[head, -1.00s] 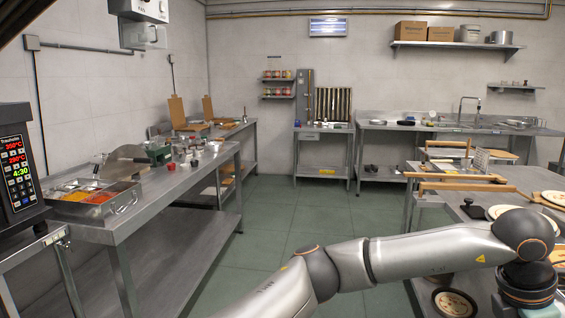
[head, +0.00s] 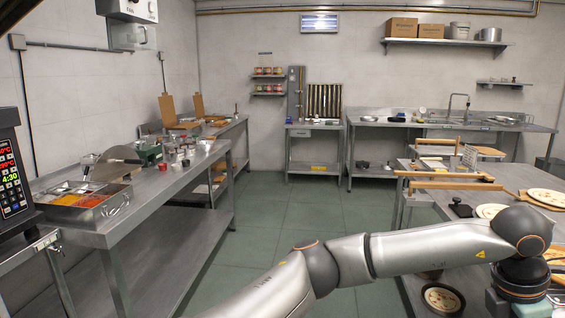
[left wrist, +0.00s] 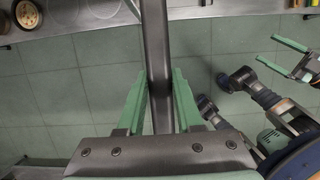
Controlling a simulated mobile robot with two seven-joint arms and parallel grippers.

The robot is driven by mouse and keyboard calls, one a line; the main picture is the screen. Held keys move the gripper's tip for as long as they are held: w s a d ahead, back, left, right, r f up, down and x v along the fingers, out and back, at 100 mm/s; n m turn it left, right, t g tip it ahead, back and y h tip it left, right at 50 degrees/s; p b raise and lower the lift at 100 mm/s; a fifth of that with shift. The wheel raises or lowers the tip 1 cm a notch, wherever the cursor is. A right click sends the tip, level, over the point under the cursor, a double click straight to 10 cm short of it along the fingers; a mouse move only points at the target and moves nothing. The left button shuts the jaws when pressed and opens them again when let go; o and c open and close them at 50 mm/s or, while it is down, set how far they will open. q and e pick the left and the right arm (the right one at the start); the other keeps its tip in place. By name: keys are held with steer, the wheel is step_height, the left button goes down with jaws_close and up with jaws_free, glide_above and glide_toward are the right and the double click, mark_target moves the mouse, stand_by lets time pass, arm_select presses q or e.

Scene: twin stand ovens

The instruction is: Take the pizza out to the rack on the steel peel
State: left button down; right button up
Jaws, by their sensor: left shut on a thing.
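My left gripper (left wrist: 160,75) shows in the left wrist view, its green fingers shut on a long dark grey bar (left wrist: 157,40). The bar looks like a peel handle; its far end is out of view. A second gripper with green fingers, my right one (left wrist: 265,47), hangs at the right of that view, open and empty. I cannot make out which pizza or rack is meant.
An oven with a lit display (head: 11,178) stands at the left edge. A steel table (head: 150,205) with topping trays (head: 92,201) runs along the left. The green floor (head: 290,210) between is clear.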

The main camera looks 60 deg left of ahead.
arm_select(q)
steer(key=shift+d+r+p, duration=0.1)
steer(key=shift+r+p, duration=0.2)
steer(key=shift+r, duration=0.1)
steer(key=shift+f, duration=0.1)
steer(key=shift+s+a, duration=0.2)
steer(key=shift+a, duration=0.05)
steer(key=shift+s+a+b, duration=0.7)
steer(key=shift+s+a, duration=0.3)
steer(key=shift+s, duration=0.3)
steer(key=shift+s+a+b, duration=0.3)
steer(key=shift+s+a, duration=0.1)
steer(key=shift+s, duration=0.05)
steer(key=shift+s+a, duration=0.55)
steer(key=shift+s, duration=0.2)
